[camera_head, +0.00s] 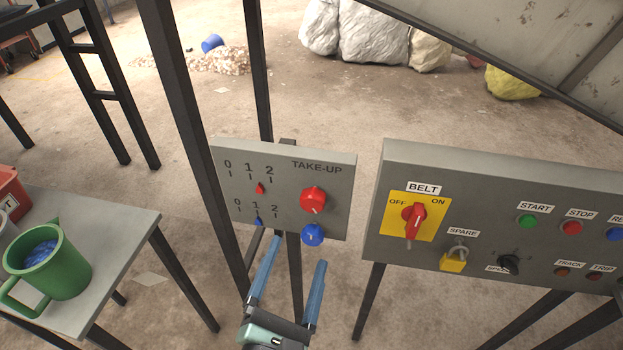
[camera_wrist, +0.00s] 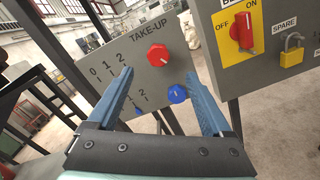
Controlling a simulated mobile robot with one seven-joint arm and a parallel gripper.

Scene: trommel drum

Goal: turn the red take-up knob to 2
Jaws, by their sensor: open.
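The red take-up knob (camera_head: 313,200) is on the right side of the grey TAKE-UP panel (camera_head: 335,220), and it also shows in the wrist view (camera_wrist: 158,55). Left of it is a scale marked 0, 1, 2, with a small red pointer (camera_head: 260,188) below the 1. A blue knob (camera_head: 312,235) is below the red knob, with its own scale and blue pointer (camera_head: 259,221) to the left. My gripper (camera_head: 292,254) is open and empty, in front of and below the panel. In the wrist view its fingers (camera_wrist: 160,82) are spread and apart from both knobs.
To the right is the belt panel (camera_head: 480,170) with a red BELT switch (camera_head: 413,220), buttons and a yellow padlock (camera_head: 453,260). A dark post (camera_head: 195,130) stands left of the take-up panel. A table (camera_head: 120,215) at left holds a green jug (camera_head: 60,275).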

